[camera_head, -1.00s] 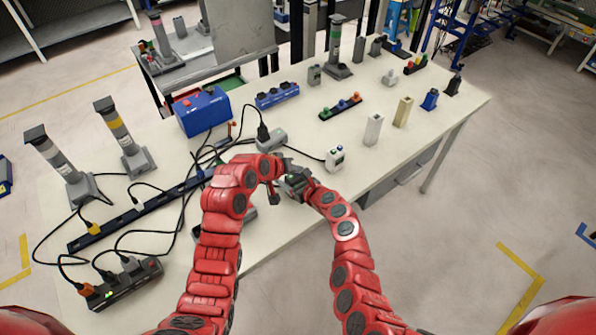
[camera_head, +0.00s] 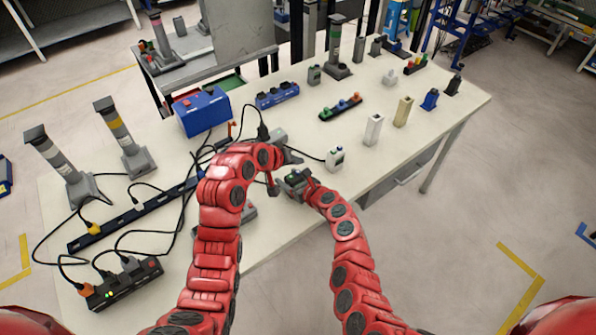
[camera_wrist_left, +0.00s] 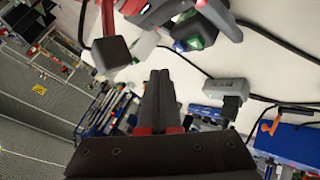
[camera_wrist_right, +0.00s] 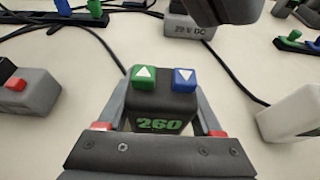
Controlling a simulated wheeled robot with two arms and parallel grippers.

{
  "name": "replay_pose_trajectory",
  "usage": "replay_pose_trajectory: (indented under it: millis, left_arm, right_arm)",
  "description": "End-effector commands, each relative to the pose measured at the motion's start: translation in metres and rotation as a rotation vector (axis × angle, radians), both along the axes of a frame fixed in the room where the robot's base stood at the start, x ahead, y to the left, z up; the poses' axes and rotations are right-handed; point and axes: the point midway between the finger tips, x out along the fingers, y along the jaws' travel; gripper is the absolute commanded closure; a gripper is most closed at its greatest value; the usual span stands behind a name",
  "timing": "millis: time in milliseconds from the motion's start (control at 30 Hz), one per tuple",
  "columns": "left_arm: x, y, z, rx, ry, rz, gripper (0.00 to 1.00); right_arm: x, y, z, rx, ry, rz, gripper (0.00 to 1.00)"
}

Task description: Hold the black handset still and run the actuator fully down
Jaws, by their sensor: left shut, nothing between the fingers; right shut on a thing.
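The black handset (camera_wrist_right: 162,108) is clamped between the fingers of my right gripper (camera_wrist_right: 160,122). It has a green up-arrow button (camera_wrist_right: 144,77), a blue down-arrow button (camera_wrist_right: 184,78) and a green display reading 260. In the head view the handset (camera_head: 294,178) is near the table's front edge. My left gripper (camera_wrist_left: 160,78) is shut and empty, just beyond the handset and apart from its buttons; it also shows in the head view (camera_head: 292,157). Several upright columns stand about, one with a yellow band (camera_head: 121,135) and one with a green band (camera_head: 335,45). I cannot tell which column the handset drives.
A white handset (camera_head: 335,159) stands to the right of my grippers. A grey box marked 29 V DC (camera_wrist_right: 190,28) lies behind the handset. A grey box with a red button (camera_wrist_right: 30,90) is to its left. Cables and power strips cover the table's left side.

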Motion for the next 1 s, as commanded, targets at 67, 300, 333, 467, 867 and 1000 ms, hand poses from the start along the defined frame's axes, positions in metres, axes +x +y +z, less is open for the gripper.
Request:
replay_pose_trajectory:
  millis: [67, 300, 333, 467, 867, 1000]
  left_arm:
    - [0.000, 0.000, 0.009, -0.001, -0.003, 0.000, 1.00]
    - [0.000, 0.000, 0.030, -0.001, -0.002, 0.001, 1.00]
    - [0.000, 0.000, 0.031, -0.001, -0.002, 0.001, 1.00]
    - [-0.001, 0.000, 0.031, -0.001, 0.000, 0.001, 1.00]
    - [0.000, 0.000, 0.031, 0.000, 0.001, -0.001, 1.00]
    - [0.000, 0.000, 0.031, 0.000, 0.001, -0.001, 1.00]
  right_arm:
    - [0.000, 0.000, 0.000, 0.000, 0.000, 0.000, 0.96]
    - [0.000, 0.000, 0.000, 0.000, 0.000, 0.000, 0.96]
    - [0.000, 0.000, 0.000, 0.000, 0.000, 0.000, 0.96]
    - [0.000, 0.000, 0.000, 0.000, 0.000, 0.000, 0.96]
    - [0.000, 0.000, 0.000, 0.000, 0.000, 0.000, 0.96]
    - [0.000, 0.000, 0.000, 0.000, 0.000, 0.000, 0.28]
